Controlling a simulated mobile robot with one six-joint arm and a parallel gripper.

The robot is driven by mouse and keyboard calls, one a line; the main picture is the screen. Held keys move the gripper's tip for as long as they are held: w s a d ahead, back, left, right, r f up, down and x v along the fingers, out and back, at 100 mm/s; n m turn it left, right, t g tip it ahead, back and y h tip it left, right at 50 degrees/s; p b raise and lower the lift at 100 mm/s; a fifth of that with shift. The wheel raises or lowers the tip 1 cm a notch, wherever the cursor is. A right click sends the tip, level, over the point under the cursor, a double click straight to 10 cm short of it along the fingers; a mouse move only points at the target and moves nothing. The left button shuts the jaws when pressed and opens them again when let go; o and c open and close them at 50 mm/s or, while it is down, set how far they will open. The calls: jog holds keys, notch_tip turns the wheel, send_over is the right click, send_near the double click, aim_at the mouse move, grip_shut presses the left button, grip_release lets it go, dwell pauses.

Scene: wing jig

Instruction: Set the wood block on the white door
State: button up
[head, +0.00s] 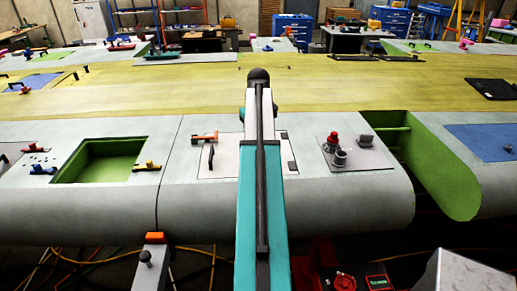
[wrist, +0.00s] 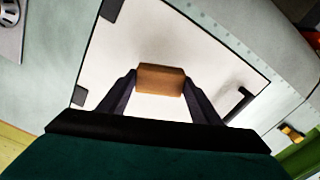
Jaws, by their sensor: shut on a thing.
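The wood block (wrist: 161,79) is a small brown block between the two dark fingertips of my gripper (wrist: 160,84) in the wrist view. My gripper is shut on it. The white door (wrist: 190,42) lies behind the block in the wrist view, with a black handle (wrist: 240,101) at its right and dark hinges at its left. I cannot tell whether the block touches the door. In the head view the white door (head: 226,160) shows left of my arm, which covers part of it. The block and fingertips are hidden there.
An orange-handled tool (head: 205,137) lies at the door's far left edge. A grey plate (head: 352,160) with a red-topped piece and grey cylinders is to the right. Left is an open green bay (head: 100,160) with a yellow-and-red piece (head: 148,165) beside it.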

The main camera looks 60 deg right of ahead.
jog(key=shift+f, duration=0.15)
jog(key=shift+f+p, duration=0.75)
jog(key=shift+f, duration=0.95)
jog(key=shift+f, duration=0.2)
jog(key=o, duration=1.1)
jog(key=shift+r, duration=0.25)
jog(key=shift+r+b, duration=2.45)
jog(key=shift+r, duration=3.5)
